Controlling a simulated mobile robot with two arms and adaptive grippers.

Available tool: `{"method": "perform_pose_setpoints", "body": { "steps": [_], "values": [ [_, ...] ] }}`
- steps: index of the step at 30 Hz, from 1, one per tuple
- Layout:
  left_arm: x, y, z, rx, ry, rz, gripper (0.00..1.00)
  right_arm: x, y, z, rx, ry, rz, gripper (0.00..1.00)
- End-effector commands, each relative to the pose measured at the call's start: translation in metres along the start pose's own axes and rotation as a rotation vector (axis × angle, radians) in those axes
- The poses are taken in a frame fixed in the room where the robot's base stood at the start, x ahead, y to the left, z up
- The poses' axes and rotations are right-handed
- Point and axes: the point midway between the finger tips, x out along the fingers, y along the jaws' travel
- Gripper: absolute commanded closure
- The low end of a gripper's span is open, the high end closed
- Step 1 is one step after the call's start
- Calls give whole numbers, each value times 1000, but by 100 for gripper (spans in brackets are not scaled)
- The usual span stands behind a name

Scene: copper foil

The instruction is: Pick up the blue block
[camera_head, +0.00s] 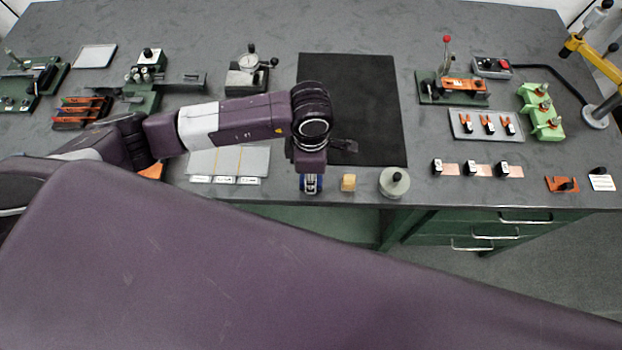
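The blue block (319,184) shows as small blue patches near the front edge of the table, left of a small yellow-tan block (348,183). My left arm comes in from the left and bends down over this spot. My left gripper (310,183) is at the blue block, and grey parts cover the block's middle. The fingers are too small and too hidden to tell whether they are closed on it or only around it. Whether the block touches the table is also unclear. My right gripper is not in view.
A black mat (365,90) lies behind. A pale divided panel (255,160) lies left of the gripper. Fixtures stand at the back left and right. A large purple part of mine fills the foreground.

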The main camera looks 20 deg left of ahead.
Motion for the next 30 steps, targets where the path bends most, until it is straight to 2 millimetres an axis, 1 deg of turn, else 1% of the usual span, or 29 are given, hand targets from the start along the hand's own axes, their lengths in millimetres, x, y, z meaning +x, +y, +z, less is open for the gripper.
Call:
{"method": "perform_pose_setpoints", "body": {
  "steps": [5,8,11,14,17,20,21,23,24,27,30],
  "values": [
    [-1,0,0,0,0,1,100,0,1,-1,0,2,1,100],
    [-5,1,1,0,-2,1,100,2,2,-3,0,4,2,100],
    [-14,1,1,0,-3,2,100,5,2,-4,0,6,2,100],
    [-29,1,1,2,-3,5,100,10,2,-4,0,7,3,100],
    [-52,2,1,3,-5,7,100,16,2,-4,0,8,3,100],
    [-82,2,1,3,-5,10,100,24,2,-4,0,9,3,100],
    [-96,3,2,3,-6,11,100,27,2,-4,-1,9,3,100],
    [-115,2,2,3,-6,10,100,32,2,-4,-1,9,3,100],
    [-128,2,2,2,-6,10,100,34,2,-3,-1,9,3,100],
    [-155,2,0,0,-2,9,100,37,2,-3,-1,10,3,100],
    [-174,2,0,0,-2,7,100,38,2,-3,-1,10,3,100]
  ]
}}
